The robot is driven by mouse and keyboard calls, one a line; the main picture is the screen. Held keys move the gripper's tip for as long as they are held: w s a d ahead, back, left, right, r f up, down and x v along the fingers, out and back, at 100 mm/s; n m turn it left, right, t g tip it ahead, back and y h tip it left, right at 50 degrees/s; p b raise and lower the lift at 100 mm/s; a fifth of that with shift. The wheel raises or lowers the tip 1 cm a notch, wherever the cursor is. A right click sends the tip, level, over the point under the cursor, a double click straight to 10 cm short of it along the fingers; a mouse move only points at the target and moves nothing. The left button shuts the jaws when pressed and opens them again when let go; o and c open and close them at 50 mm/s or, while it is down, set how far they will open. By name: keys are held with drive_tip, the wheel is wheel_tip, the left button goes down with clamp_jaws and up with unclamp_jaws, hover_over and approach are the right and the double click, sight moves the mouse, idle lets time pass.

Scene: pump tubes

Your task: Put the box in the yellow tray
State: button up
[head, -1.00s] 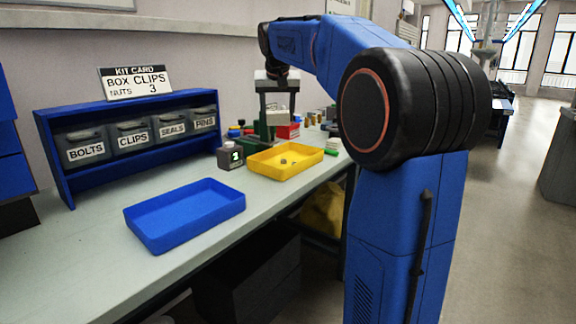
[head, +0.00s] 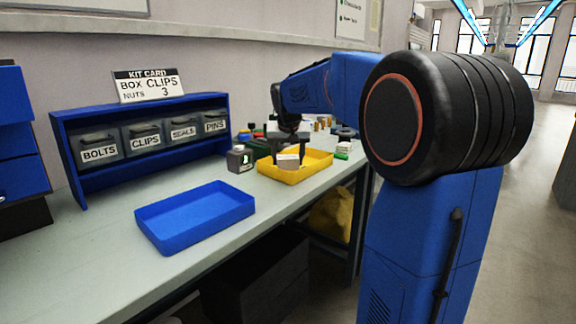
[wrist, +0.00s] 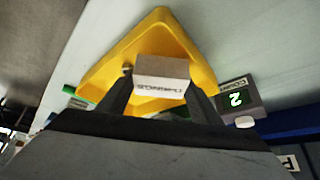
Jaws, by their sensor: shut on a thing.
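My gripper (head: 288,152) is shut on a small whitish box (head: 288,161). In the wrist view the box (wrist: 162,68) sits between the two fingers (wrist: 161,84), with a dark printed label on its near face. The yellow tray (head: 318,164) is on the bench beneath the gripper. In the wrist view the box is seen against the inside of the yellow tray (wrist: 105,68). The box hides part of the tray floor, and I cannot tell whether it touches the floor.
A grey counter block (head: 240,158) with a lit display stands left of the yellow tray. A blue tray (head: 195,215) lies nearer on the bench. A blue rack (head: 62,145) holds labelled bins under a kit card (head: 148,86). Small parts crowd the bench beyond the yellow tray.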

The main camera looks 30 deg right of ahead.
drive_tip(key=shift+f, duration=1.2)
drive_tip(key=o, duration=1.1)
drive_tip(key=shift+f, duration=0.1)
drive_tip(key=shift+c, duration=0.2)
drive_tip(key=v, duration=1.2)
drive_tip(key=s+a+f+n+y, duration=0.1)
drive_tip(key=s+a+f, duration=0.4)
drive_tip(key=s, duration=0.6)
drive_tip(key=s+a+f+n+y, duration=0.1)
drive_tip(key=s+a+f+n, duration=0.2)
drive_tip(key=s+f, duration=0.7)
drive_tip(key=s+a+f+n+y, duration=0.1)
drive_tip(key=s+a+f+n, duration=0.1)
drive_tip(key=s+a+f, duration=0.6)
drive_tip(key=s, duration=0.4)
drive_tip(key=shift+s+f, duration=0.25)
